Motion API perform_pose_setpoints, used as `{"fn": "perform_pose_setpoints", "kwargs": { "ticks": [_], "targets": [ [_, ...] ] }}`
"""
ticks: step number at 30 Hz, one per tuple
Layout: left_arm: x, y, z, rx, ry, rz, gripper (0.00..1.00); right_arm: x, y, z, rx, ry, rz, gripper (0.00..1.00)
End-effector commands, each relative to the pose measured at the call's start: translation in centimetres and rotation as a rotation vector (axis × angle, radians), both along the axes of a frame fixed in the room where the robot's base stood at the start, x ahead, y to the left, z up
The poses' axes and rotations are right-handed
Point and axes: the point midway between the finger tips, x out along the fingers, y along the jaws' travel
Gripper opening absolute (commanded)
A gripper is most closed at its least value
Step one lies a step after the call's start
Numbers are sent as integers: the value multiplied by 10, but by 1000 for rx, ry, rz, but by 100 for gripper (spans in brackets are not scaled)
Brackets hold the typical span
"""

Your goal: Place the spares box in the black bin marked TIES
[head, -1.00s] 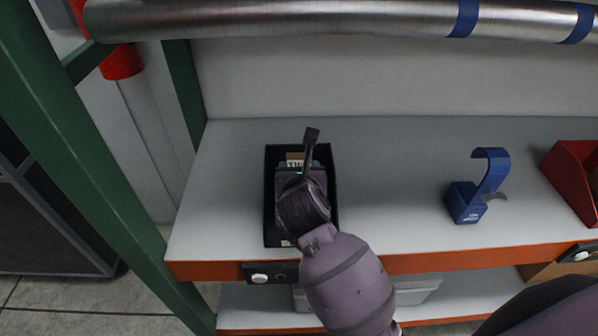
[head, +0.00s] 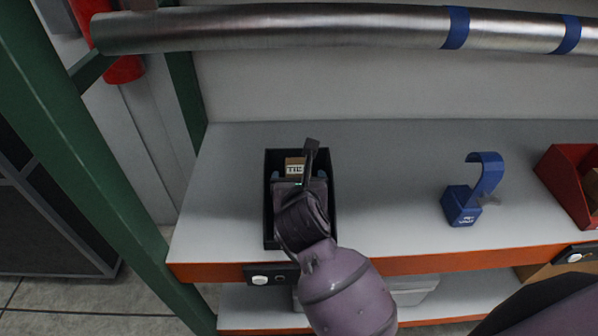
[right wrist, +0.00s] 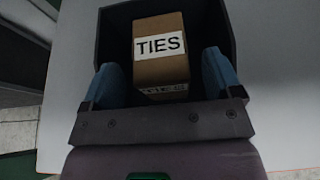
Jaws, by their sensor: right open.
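A brown cardboard box (right wrist: 160,68) with a white label reading TIES is inside the black bin (head: 269,205) on the shelf. The box's label also shows in the head view (head: 294,169). My right gripper (right wrist: 170,75) is over the bin, open, with its blue fingers apart on either side of the box. A gap shows between each finger and the box. My right wrist covers the front part of the bin in the head view. I see no marking on the bin itself now. My left gripper is not in view.
A blue hooked stand (head: 463,206) is to the right on the grey shelf (head: 390,190), with clear shelf between. A red bin (head: 563,175) is at the far right. A metal pipe (head: 300,25) crosses above, and a green post (head: 75,160) stands at the left.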

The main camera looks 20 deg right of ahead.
Motion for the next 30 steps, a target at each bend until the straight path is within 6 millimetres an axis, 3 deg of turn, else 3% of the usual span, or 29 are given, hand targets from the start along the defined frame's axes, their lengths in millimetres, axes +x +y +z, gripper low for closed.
{"fn": "perform_pose_setpoints", "kwargs": {
  "ticks": [1,6,15,30],
  "targets": [
    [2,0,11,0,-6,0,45,-9,2,9,1,-1,-1,85],
    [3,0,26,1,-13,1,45,-36,10,19,1,2,0,85],
    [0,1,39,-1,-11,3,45,-71,20,33,0,0,0,85],
    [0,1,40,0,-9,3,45,-80,23,35,0,-1,0,85]
  ]
}}
